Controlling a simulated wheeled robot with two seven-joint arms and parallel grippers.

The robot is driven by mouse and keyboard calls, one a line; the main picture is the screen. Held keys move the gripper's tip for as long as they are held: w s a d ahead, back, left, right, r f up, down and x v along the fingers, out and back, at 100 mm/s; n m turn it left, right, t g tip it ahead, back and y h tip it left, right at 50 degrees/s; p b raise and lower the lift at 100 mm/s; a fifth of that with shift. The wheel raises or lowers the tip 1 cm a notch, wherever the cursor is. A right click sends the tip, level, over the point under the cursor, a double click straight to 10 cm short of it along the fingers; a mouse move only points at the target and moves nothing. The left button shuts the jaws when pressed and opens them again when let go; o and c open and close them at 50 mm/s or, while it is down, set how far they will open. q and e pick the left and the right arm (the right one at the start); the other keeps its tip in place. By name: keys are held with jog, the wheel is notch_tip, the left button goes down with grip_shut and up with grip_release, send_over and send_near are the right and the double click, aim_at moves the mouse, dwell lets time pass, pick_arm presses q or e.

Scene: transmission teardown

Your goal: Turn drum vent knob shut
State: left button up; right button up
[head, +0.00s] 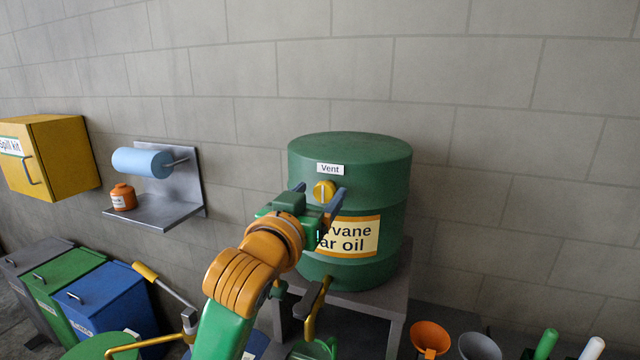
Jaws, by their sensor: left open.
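The green oil drum (377,190) stands on a grey stand, with a white "Vent" label (330,169) near its top. The yellow vent knob (324,191) sits on the drum's front just below that label. My left gripper (320,194) is open in front of the drum, with one blue finger on each side of the knob. I cannot tell whether the fingers touch it. The gripper body hides the knob's lower edge and part of the yellow oil label (358,236). My right gripper is not in view.
A grey wall shelf (160,211) with a blue paper roll (142,162) and an orange pot (123,197) is to the left, beside a yellow spill kit cabinet (68,155). Bins stand lower left. Orange and grey funnels (430,338) are at lower right.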

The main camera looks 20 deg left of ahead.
pick_arm(q)
jog(key=shift+w+f, duration=0.15)
jog(key=shift+w, duration=0.4)
jog(key=shift+w+f, duration=0.15)
jog(key=shift+w, duration=0.4)
jog(key=shift+s, duration=0.15)
grip_shut()
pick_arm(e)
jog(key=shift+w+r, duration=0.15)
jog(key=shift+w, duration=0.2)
pick_arm(q)
jog(key=shift+m, duration=0.3)
jog(key=m, duration=0.3)
jog(key=shift+d+r+m, duration=0.1)
jog(key=shift+m, duration=0.2)
jog(key=m, duration=0.4)
jog(key=shift+m, duration=0.3)
jog(key=m, duration=0.4)
jog(key=shift+d+f+m, duration=0.1)
jog(key=shift+f+m, duration=0.05)
jog(key=shift+m, duration=1.1)
jog(key=shift+f+m, duration=0.15)
jog(key=shift+m, duration=1.1)
jog(key=shift+f, duration=0.1)
